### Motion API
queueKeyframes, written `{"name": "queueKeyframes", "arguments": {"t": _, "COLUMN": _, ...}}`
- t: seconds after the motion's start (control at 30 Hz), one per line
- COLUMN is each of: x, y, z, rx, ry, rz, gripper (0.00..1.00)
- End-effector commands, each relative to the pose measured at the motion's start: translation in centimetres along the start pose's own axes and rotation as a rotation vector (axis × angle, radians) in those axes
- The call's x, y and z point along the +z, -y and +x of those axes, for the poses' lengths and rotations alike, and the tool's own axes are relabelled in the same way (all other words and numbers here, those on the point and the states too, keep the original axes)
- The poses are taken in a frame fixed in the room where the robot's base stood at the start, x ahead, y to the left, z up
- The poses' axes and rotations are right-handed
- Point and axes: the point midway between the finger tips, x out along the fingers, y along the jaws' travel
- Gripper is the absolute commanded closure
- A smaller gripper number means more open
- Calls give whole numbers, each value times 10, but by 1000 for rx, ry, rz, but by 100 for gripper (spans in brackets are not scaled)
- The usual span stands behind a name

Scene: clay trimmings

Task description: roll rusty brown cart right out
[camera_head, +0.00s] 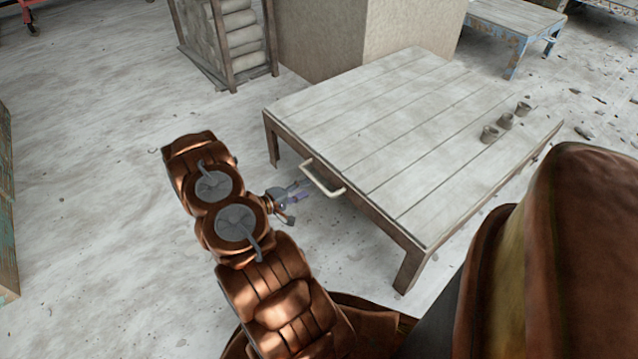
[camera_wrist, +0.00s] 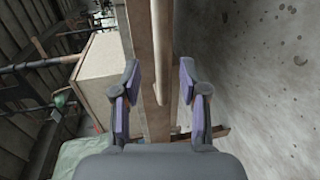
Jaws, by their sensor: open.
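The rusty brown cart (camera_head: 410,262) is a low table-like frame with a pale plank top. A pale bar handle (camera_head: 323,178) sticks out from its near left edge. My gripper (camera_head: 303,189) is open, just left of this handle in the head view. In the wrist view, my gripper (camera_wrist: 160,72) has one purple-padded finger on each side of the handle (camera_wrist: 162,45). The bar lines up between the fingers with a gap on both sides. I cannot tell how deep it sits between them. The cart's feet are partly hidden.
Several small grey cups (camera_head: 506,120) stand near the cart top's right edge. A large beige block (camera_head: 365,30) and a wooden rack (camera_head: 232,45) stand behind the cart. A blue-framed table (camera_head: 515,22) is at the back right. The pale floor (camera_head: 85,200) to the left is mostly clear.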

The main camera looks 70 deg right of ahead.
Motion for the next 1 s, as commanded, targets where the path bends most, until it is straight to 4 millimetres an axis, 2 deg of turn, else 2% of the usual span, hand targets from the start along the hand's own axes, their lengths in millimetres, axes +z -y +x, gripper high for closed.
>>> {"name": "queueKeyframes", "arguments": {"t": 0.6, "x": 0, "y": 1, "z": 59, "rx": 1, "ry": 1, "rz": 4, "gripper": 57}}
{"name": "queueKeyframes", "arguments": {"t": 1.0, "x": -1, "y": 0, "z": 76, "rx": 0, "ry": -2, "rz": 3, "gripper": 57}}
